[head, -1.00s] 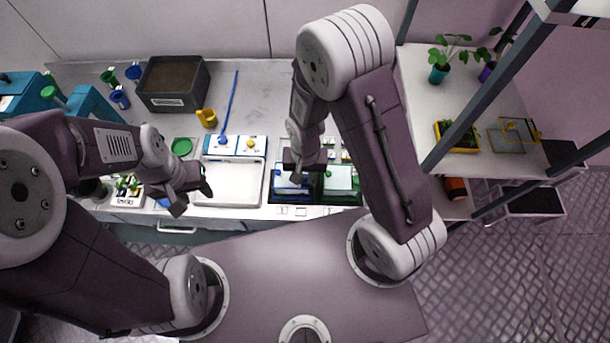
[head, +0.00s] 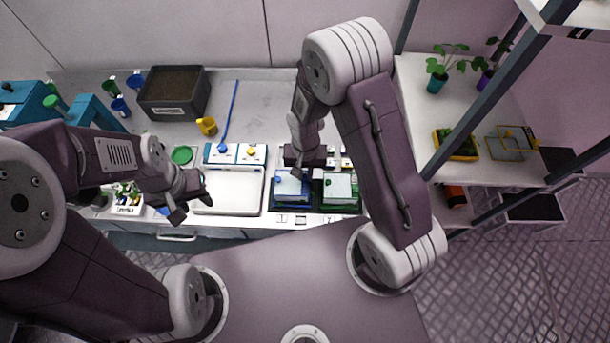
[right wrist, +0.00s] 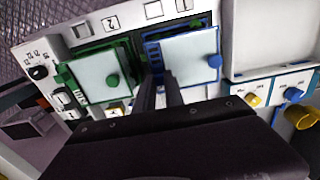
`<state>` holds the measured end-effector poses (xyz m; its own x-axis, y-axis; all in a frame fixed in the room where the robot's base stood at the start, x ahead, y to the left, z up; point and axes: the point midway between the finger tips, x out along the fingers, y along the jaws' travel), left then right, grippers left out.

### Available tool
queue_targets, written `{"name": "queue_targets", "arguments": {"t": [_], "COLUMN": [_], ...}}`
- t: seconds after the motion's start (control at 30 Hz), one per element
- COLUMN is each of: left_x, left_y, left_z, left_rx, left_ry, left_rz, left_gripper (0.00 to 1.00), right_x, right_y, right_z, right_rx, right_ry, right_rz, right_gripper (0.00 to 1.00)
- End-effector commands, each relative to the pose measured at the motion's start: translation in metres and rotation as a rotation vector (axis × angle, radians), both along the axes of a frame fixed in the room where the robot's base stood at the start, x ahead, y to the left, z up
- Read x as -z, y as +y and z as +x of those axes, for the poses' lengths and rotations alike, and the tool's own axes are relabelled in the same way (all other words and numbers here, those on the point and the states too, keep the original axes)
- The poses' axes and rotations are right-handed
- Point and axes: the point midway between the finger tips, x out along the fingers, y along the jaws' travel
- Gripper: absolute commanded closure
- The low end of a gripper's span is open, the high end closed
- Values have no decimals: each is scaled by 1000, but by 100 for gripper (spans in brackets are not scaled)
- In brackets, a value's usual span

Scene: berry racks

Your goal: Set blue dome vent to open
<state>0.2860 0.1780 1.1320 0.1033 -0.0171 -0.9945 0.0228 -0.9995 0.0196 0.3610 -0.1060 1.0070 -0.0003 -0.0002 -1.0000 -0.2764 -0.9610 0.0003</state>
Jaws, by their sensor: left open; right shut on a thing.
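The blue dome (head: 292,189) is a pale, flat-topped cover with blue edging on the bench front. In the right wrist view, the blue dome (right wrist: 190,58) has a round blue knob (right wrist: 214,61) at its right and a blue slatted vent strip (right wrist: 153,52) along its left edge. My right gripper (right wrist: 160,82) has its fingers close together at that vent strip, shut on a small part there; the fingers hide the part. In the head view my right gripper (head: 300,170) is over the dome's rear edge. My left gripper (head: 192,203) is open and empty left of the white tray.
A green-edged dome (right wrist: 105,75) stands close beside the blue one. A white tray (head: 228,208) lies left of the domes, with a panel of blue and yellow knobs (head: 235,153) behind it.

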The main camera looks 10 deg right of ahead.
Motion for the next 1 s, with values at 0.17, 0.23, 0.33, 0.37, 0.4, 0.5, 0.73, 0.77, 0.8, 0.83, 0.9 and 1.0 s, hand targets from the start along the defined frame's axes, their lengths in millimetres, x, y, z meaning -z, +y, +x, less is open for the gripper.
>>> {"name": "queue_targets", "arguments": {"t": [0.17,0.23,0.33,0.37,0.4,0.5,0.73,0.77,0.8,0.83,0.9,1.0], "left_x": [0,0,0,0,0,2,10,10,11,11,12,12], "left_y": [0,0,0,0,0,0,0,0,0,0,0,0], "left_z": [0,0,0,0,0,0,0,0,0,0,0,0], "left_rx": [0,0,0,0,0,0,0,0,0,0,0,0], "left_ry": [0,0,0,0,0,0,0,0,0,0,0,0], "left_rz": [0,0,0,0,0,0,0,0,0,0,0,0], "left_gripper": [56,56,56,56,56,56,56,56,56,56,56,56], "right_x": [0,0,0,0,0,-7,-56,-62,-70,-75,-83,-90], "right_y": [0,0,0,0,0,0,1,0,0,0,0,0], "right_z": [0,0,0,0,0,1,2,2,1,1,1,1], "right_rx": [0,0,0,0,0,0,0,0,0,0,0,0], "right_ry": [0,0,0,0,-1,-5,-8,-8,-7,-6,-5,-1], "right_rz": [0,0,0,0,0,2,2,2,2,2,2,1], "right_gripper": [64,64,64,64,64,64,64,64,64,64,64,64]}}
